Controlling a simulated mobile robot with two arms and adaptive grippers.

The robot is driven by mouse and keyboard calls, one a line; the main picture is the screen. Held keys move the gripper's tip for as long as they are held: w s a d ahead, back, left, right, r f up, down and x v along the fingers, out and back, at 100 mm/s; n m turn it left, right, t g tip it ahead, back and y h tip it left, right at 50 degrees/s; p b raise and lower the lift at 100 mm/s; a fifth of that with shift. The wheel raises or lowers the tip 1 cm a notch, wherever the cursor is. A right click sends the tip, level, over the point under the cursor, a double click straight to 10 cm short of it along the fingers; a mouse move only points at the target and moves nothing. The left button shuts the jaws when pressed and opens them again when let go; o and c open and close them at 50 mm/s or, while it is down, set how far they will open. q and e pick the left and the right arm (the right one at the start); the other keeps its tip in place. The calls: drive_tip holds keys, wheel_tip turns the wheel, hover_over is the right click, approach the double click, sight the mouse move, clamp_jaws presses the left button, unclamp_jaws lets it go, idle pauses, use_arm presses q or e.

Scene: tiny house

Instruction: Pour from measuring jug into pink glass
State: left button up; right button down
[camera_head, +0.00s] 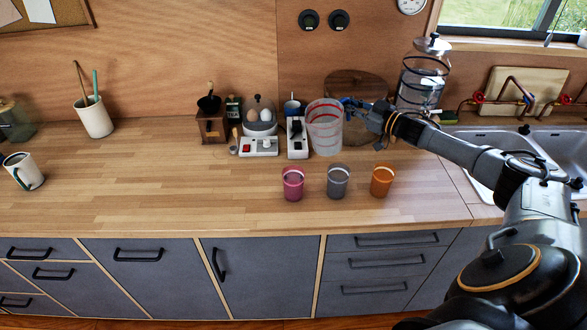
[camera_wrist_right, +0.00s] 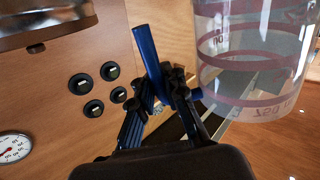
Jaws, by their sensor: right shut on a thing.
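The measuring jug (camera_head: 324,128) is clear with red markings. My right gripper (camera_head: 352,108) is shut on its blue handle and holds it near upright above the counter, behind the glasses. In the right wrist view the gripper (camera_wrist_right: 172,95) closes around the blue handle, with the jug (camera_wrist_right: 255,60) at the right. The pink glass (camera_head: 293,184) stands on the counter, in front and to the left of the jug. A grey glass (camera_head: 338,182) and an orange glass (camera_head: 381,180) stand to its right. The jug's contents cannot be made out. My left gripper is not in view.
A glass dispenser (camera_head: 422,85) stands behind my right arm. Power strips (camera_head: 258,146) and an egg holder (camera_head: 260,122) are left of the jug. A sink (camera_head: 505,155) is at the right. The wooden counter (camera_head: 160,185) is clear left of the pink glass.

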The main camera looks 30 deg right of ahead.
sight(339, 104)
drive_tip(key=a+n, duration=0.1)
drive_tip(key=a+r+n+p, duration=0.1)
drive_tip(key=shift+s+a, duration=0.15)
drive_tip(key=shift+a, duration=0.25)
drive_tip(key=shift+a+r+n+h+p, duration=0.15)
drive_tip(key=shift+a+n+h+p, duration=0.2)
drive_tip(key=shift+n, duration=0.15)
drive_tip(key=shift+s+a+n+g, duration=0.15)
drive_tip(key=shift+a+n+g, duration=0.15)
drive_tip(key=shift+a+n, duration=0.75)
drive_tip(key=shift+a+r+n, duration=0.25)
drive_tip(key=shift+a+n, duration=0.3)
drive_tip(key=shift+a, duration=0.4)
drive_tip(key=shift+a+r, duration=0.1)
drive_tip(key=shift+a, duration=0.1)
drive_tip(key=shift+s+a+r+n+h+b, duration=0.15)
drive_tip(key=shift+a+n+h+b, duration=0.1)
drive_tip(key=shift+a+n+b, duration=0.35)
drive_tip(key=shift+d, duration=0.2)
